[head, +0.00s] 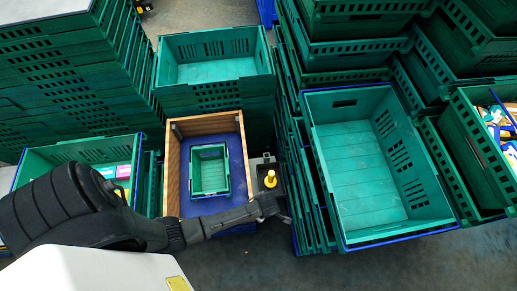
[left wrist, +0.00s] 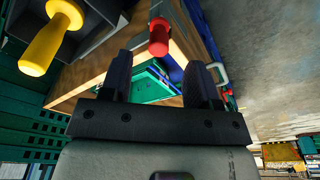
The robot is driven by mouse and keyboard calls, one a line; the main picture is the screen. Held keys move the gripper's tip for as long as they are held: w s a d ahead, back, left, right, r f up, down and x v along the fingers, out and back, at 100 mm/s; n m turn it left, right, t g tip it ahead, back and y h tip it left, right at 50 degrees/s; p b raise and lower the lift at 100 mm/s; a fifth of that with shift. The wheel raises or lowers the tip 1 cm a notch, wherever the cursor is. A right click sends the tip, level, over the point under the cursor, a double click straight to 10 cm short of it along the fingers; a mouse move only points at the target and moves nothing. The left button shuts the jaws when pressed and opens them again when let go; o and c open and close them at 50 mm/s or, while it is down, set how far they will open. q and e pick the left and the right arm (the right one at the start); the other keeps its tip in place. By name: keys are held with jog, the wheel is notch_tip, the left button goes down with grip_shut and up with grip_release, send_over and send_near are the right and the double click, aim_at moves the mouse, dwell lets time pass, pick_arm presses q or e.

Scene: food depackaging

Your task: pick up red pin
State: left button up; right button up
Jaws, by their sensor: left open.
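The red pin (left wrist: 159,38) shows in the left wrist view, just beyond my fingertips and in line with the gap between them. I do not make it out in the head view, where my gripper covers that spot. My left gripper (left wrist: 158,64) is open, with nothing between its fingers. In the head view my left gripper (head: 275,205) is just in front of the yellow pin (head: 270,180). The yellow pin also shows in the left wrist view (left wrist: 48,45), up and left of the fingers. My right gripper is not in view.
A wooden-framed box (head: 172,165) with a blue floor holds a small green crate (head: 209,147), left of the yellow pin. An empty green crate (head: 350,165) stands close on the right. Tall green crate stacks (head: 75,75) crowd the left and back. Grey floor is free in front.

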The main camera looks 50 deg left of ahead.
pick_arm(q)
jog(key=shift+s+a+f+b, duration=0.15)
jog(key=shift+a+f, duration=0.15)
jog(key=shift+f, duration=1.05)
jog(key=shift+w+a+f+b, duration=0.15)
jog(key=shift+a+f, duration=0.1)
jog(key=shift+f, duration=1.05)
jog(key=shift+s, duration=0.1)
jog(key=c, duration=1)
jog(key=shift+r, duration=0.1)
jog(key=shift+c, duration=0.2)
